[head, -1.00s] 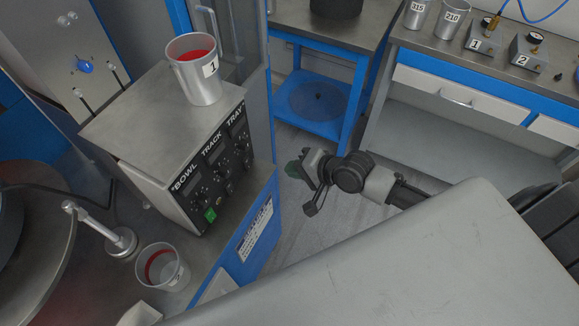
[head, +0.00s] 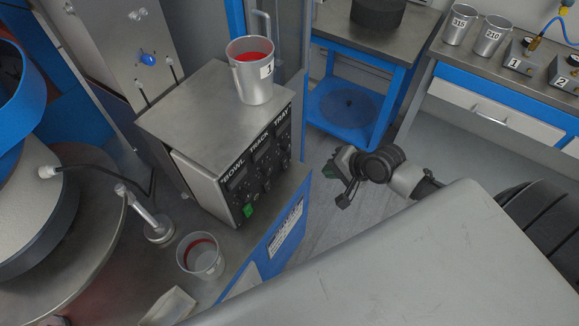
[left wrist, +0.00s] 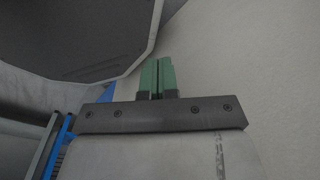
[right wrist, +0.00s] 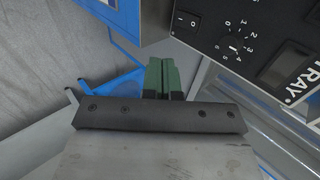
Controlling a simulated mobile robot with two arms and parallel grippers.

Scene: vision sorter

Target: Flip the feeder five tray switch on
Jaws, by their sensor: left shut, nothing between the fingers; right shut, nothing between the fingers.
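A control box (head: 205,195) with a dark front panel (head: 262,160) labelled BOWL, TRACK and TRAY stands on the feeder bench. The TRAY column is at the panel's right end. A green switch (head: 248,210) shows under BOWL. In the right wrist view, a dark rocker switch (right wrist: 186,25) marked I/O sits beside a dial knob (right wrist: 234,45) near the word TRAY. My right gripper (head: 334,163) is shut and empty, to the right of the box and apart from it; its green fingertips (right wrist: 161,76) show close up. My left gripper (left wrist: 157,76) is shut and empty, seen only in its wrist view.
A metal cup (head: 254,82) marked 1, with red inside, stands on the box. Another cup (head: 200,260) stands on the bench before it. A large bowl (head: 30,210) is at left. A blue-framed table (head: 350,105) and a bench with numbered cups (head: 490,38) stand behind.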

